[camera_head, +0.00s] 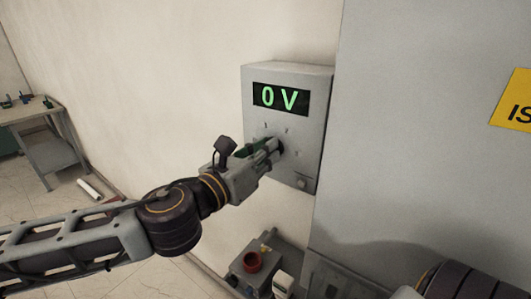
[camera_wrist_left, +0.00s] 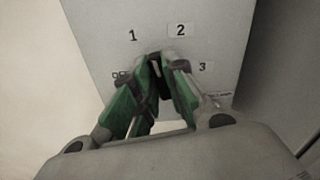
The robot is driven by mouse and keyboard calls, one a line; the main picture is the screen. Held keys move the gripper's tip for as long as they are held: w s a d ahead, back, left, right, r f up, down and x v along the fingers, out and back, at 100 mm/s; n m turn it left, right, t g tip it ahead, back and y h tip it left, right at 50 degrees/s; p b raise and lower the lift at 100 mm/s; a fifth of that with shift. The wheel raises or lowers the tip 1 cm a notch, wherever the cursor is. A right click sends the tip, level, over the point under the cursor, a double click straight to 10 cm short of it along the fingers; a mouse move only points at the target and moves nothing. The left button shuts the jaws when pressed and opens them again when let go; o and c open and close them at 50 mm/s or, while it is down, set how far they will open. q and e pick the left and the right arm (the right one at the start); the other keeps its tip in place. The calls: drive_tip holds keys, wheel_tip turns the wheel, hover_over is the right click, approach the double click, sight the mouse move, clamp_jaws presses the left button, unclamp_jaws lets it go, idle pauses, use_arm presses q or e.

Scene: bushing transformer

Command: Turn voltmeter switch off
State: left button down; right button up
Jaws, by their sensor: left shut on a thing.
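The voltmeter box (camera_head: 258,125) is a grey wall box, and its green display (camera_head: 281,98) reads "0 V". My left gripper (camera_head: 276,147) reaches its front face and is shut on the dark switch knob (camera_head: 281,146). The left wrist view shows the green-padded fingers (camera_wrist_left: 158,66) closed around the dark knob (camera_wrist_left: 155,63). The labels 1, 2 and 3 show around it on the panel (camera_wrist_left: 155,18). The fingers hide most of the knob, so I cannot tell where it points. My right gripper is not in view.
A large grey cabinet (camera_head: 420,130) with a yellow sign (camera_head: 515,100) stands to the right of the box. Below are a grey box with a red round part (camera_head: 251,262) and a small white object (camera_head: 282,284). A workbench (camera_head: 45,140) stands at the far left.

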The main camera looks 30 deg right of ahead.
use_arm(q)
drive_tip(key=shift+w+a+f+n+p, duration=0.15)
drive_tip(key=shift+n+p, duration=0.3)
drive_tip(key=shift+n, duration=3.55)
drive_tip(key=shift+w+d+f+n+p, duration=0.1)
drive_tip(key=shift+n+p, duration=0.3)
drive_tip(key=shift+n, duration=3.6)
drive_tip(key=c, duration=1.5)
unclamp_jaws()
drive_tip(key=shift+a, duration=0.1)
drive_tip(key=shift+o, duration=0.2)
drive_tip(key=v, duration=1.2)
drive_tip(key=shift+n, duration=0.3)
